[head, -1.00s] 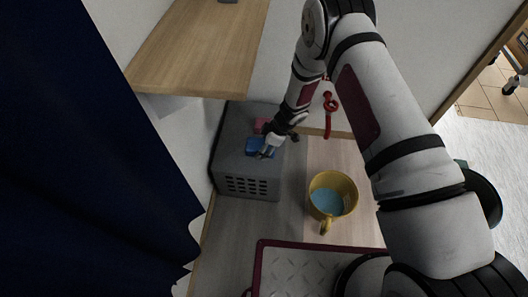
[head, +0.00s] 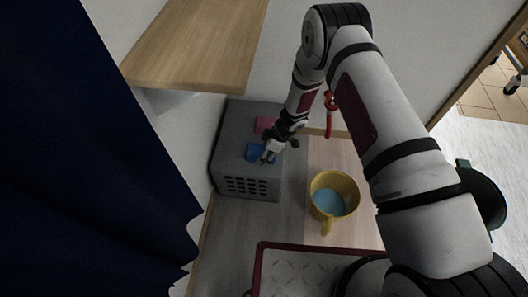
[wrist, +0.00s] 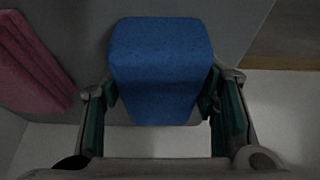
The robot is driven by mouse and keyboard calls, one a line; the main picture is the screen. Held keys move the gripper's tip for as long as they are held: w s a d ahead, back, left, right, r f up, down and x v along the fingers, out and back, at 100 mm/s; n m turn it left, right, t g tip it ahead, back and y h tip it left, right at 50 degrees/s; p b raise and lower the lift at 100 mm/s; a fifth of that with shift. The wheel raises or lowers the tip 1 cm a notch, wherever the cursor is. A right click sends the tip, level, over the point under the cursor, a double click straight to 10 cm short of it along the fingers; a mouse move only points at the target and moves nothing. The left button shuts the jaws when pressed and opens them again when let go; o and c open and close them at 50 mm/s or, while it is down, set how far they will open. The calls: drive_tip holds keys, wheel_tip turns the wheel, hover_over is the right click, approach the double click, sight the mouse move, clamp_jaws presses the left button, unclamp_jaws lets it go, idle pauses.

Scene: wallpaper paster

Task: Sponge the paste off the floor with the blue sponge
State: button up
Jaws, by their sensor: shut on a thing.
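The blue sponge (wrist: 160,65) fills the middle of the wrist view, with a finger on each side of it. My gripper (wrist: 160,100) is shut on the sponge. In the head view the sponge (head: 255,151) shows at the top of the grey crate (head: 252,187), with my gripper (head: 268,157) at its right end. I cannot tell whether the sponge still touches the crate. No paste on the floor can be made out.
A pink sponge (head: 264,124) lies on the crate behind the blue one. A yellow bucket (head: 333,181) with light blue contents stands to the right of the crate. A wooden shelf (head: 195,45) juts out above left. A dark blue curtain (head: 80,160) hangs at left. A red tool (head: 330,105) is by the wall.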

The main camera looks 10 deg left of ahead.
drive_tip(key=o, duration=1.2)
drive_tip(key=shift+r, duration=0.45)
drive_tip(key=p+v, duration=0.2)
drive_tip(key=v, duration=0.2)
drive_tip(key=p+v, duration=0.2)
drive_tip(key=v, duration=0.3)
drive_tip(key=p+v, duration=0.2)
drive_tip(key=v, duration=0.2)
drive_tip(key=shift+s+d+r, duration=0.15)
drive_tip(key=shift+s+d, duration=0.1)
drive_tip(key=shift+d, duration=0.2)
